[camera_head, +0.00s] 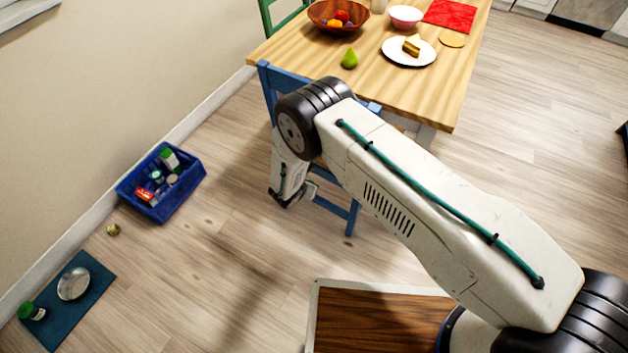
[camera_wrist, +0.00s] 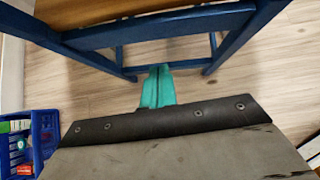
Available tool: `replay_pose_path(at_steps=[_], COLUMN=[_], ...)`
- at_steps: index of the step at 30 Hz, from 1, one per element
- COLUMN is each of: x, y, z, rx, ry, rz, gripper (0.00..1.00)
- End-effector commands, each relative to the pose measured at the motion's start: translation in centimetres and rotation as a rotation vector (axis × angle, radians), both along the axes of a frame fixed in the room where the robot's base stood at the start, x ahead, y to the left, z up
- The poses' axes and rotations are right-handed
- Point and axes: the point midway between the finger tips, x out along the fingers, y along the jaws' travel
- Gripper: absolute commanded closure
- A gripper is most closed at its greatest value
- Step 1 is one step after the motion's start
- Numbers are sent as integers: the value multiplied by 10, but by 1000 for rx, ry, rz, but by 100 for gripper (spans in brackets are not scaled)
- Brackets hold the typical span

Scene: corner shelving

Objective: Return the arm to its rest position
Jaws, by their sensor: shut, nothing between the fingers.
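My white arm reaches from the lower right of the head view to a dark joint near the table, then bends down. My gripper (camera_head: 285,202) hangs at its end, pointing down in front of the blue chair (camera_head: 352,218), above the floor. I cannot tell the exact gap to the chair. In the wrist view my gripper's teal fingers (camera_wrist: 156,88) are together with nothing between them. The chair's blue rails (camera_wrist: 160,27) cross the top of that view, just beyond the fingers.
A wooden table (camera_head: 402,88) holds a fruit bowl (camera_head: 325,27), a pear (camera_head: 349,59), a cake plate (camera_head: 394,55) and a pink bowl (camera_head: 406,20). A blue crate (camera_head: 190,188) of groceries and a teal mat (camera_head: 72,312) lie by the wall. Floor between crate and chair is clear.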

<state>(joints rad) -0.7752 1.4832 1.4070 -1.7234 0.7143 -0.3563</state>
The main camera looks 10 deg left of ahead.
Motion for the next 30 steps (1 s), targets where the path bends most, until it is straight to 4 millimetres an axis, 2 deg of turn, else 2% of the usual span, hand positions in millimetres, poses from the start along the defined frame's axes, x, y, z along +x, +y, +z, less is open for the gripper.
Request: replay_pose_path(at_steps=[3,8,19,22,25,26,30], x=[-16,-28,-30,-36,-54,-59,-65], y=[10,13,12,-3,-30,-38,-70], z=[17,28,33,33,32,39,91], rx=[1,-1,6,4,-17,-18,-1], ry=[0,0,-9,-21,-18,-25,-65], rz=[5,4,-11,-89,-197,-247,-475], gripper=[100,100,100,100,100,100,100])
